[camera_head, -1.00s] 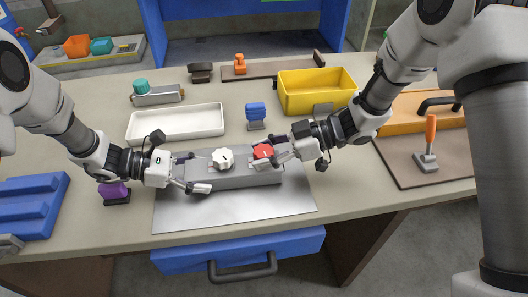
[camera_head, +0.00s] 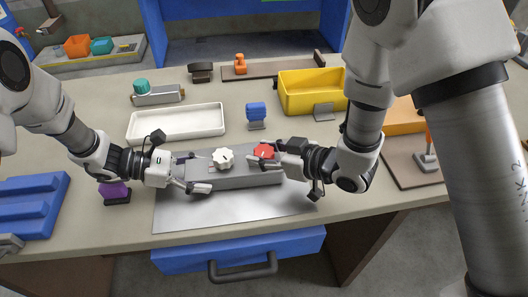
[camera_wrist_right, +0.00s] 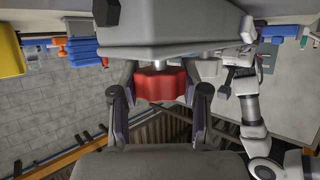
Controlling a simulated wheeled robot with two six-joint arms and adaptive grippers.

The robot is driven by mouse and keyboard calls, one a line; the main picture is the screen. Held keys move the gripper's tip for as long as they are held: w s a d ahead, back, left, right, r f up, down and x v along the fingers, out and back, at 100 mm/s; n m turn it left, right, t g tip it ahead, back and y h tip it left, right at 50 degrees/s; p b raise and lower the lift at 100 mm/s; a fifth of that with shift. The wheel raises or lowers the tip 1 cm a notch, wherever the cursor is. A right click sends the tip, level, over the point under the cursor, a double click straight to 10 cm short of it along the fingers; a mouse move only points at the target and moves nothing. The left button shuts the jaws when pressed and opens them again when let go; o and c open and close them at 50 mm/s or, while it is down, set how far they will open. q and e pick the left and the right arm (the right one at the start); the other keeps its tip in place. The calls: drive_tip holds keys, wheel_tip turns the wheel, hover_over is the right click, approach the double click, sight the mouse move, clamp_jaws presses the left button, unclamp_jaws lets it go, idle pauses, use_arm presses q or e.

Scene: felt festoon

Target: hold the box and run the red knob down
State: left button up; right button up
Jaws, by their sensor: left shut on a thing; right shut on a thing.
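The grey box (camera_head: 235,177) lies on a metal sheet on the table, with a white knob (camera_head: 223,158) and a red knob (camera_head: 264,151) on it. My left gripper (camera_head: 192,172) is shut on the left end of the box. My right gripper (camera_head: 274,153) is at the red knob from the right, its fingers on either side of it. In the right wrist view the red knob (camera_wrist_right: 160,86) sits between the two fingers, on a short pale shaft out of the box (camera_wrist_right: 170,35). The fingers partly hide the knob in the head view.
A white tray (camera_head: 130,127), a blue knob on a stand (camera_head: 256,112) and a yellow bin (camera_head: 284,103) stand behind the box. A purple block (camera_head: 115,191) and a blue rack (camera_head: 32,213) are at left. The metal sheet (camera_head: 235,215) is bare in front.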

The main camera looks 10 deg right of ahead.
sight(264, 151)
drive_tip(key=shift+m+t+h, duration=0.5)
drive_tip(key=shift+h, duration=0.1)
drive_tip(key=o, duration=1.2)
drive_tip(key=shift+c, duration=0.2)
wheel_tip(264, 151, up, 10)
